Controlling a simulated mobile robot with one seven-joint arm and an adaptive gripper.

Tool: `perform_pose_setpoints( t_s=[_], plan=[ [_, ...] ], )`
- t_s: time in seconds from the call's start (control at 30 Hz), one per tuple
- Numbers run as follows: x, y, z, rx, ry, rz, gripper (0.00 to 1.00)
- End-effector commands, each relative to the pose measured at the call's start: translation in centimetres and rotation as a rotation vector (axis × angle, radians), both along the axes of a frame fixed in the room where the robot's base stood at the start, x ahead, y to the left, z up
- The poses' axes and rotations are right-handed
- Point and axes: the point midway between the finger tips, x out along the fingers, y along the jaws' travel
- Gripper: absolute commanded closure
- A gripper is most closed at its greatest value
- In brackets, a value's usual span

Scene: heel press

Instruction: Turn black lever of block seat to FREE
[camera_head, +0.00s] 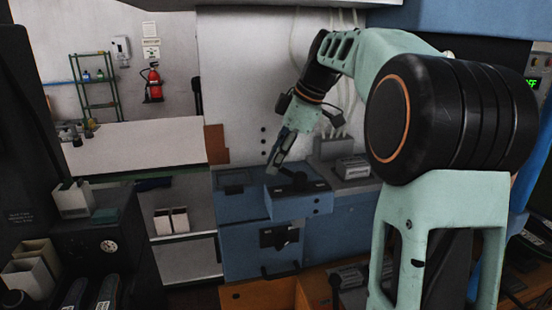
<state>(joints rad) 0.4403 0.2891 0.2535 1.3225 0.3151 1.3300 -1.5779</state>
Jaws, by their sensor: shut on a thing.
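The black lever (299,182) stands on top of a blue block-shaped seat (300,207) near the middle of the view. Its arm points up and left toward my gripper (275,165). My gripper comes down from the upper right, tilted, with its fingertips at the lever's left end. It is shut on that end of the black lever. The fingers partly cover the grip, so the exact contact is hard to see. No FREE marking is readable at this size.
Another dark handle (279,237) sits on the blue cabinet front (245,250) below. A grey unit (352,168) stands close on the right. An orange-brown bin (265,293) is in front. White boxes (171,221) stand on the left shelf. My arm hides much of the right side.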

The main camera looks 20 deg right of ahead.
Motion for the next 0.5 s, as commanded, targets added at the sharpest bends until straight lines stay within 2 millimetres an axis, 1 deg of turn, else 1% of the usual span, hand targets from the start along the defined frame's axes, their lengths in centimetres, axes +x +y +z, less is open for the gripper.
perform_pose_setpoints(
  t_s=[0.03,0.4,0.43,0.5],
  plan=[
    [0.0,-0.28,0.02,-0.006,-0.002,0.003,1.0],
    [-0.04,-0.18,0.0,-0.005,-0.001,0.007,1.0],
    [-0.04,-0.18,0.0,-0.005,-0.001,0.007,0.76],
    [-0.04,-0.16,0.0,-0.004,-0.001,0.006,0.69]
  ],
)
